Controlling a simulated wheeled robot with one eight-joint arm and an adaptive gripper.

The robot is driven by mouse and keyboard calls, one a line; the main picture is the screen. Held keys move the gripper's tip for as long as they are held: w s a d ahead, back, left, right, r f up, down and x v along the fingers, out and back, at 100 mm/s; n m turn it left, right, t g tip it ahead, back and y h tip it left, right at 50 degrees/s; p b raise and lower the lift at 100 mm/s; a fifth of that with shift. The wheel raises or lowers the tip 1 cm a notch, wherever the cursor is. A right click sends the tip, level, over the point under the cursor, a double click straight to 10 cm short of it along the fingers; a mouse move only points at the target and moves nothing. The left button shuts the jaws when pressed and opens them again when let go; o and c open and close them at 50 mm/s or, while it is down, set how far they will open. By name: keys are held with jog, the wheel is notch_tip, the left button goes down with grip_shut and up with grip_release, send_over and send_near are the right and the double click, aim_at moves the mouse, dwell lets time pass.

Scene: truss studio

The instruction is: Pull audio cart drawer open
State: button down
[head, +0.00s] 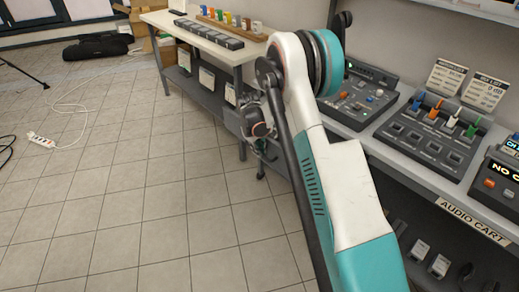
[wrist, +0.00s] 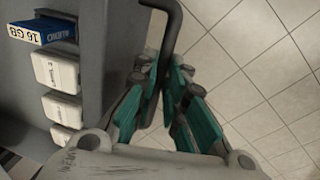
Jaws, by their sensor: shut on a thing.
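The audio cart (head: 440,180) stands on the right in the head view, with a label on its front edge. A grey drawer (head: 232,121) shows at its far end beside my gripper (head: 262,130). In the wrist view, the drawer's grey front panel (wrist: 98,60) is left of a dark bent bar handle (wrist: 172,22). My gripper (wrist: 165,75) has its teal-padded fingers on either side of the handle and is shut on it. A blue box (wrist: 42,31) and white boxes (wrist: 57,72) show behind the panel, so the drawer looks at least partly open. My arm hides much of the cart front.
A white-topped table (head: 205,37) with small items stands behind the gripper. The tiled floor (head: 130,190) to the left is clear near the arm. A white power strip (head: 42,139) and a black bag (head: 97,46) lie farther off.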

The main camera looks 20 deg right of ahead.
jog(key=c, duration=1.7)
grip_release()
jog(key=shift+o, duration=0.2)
notch_tip(320, 180, up, 12)
jog(key=a, duration=0.2)
jog(key=shift+s, duration=0.35)
jog(key=shift+f, duration=0.1)
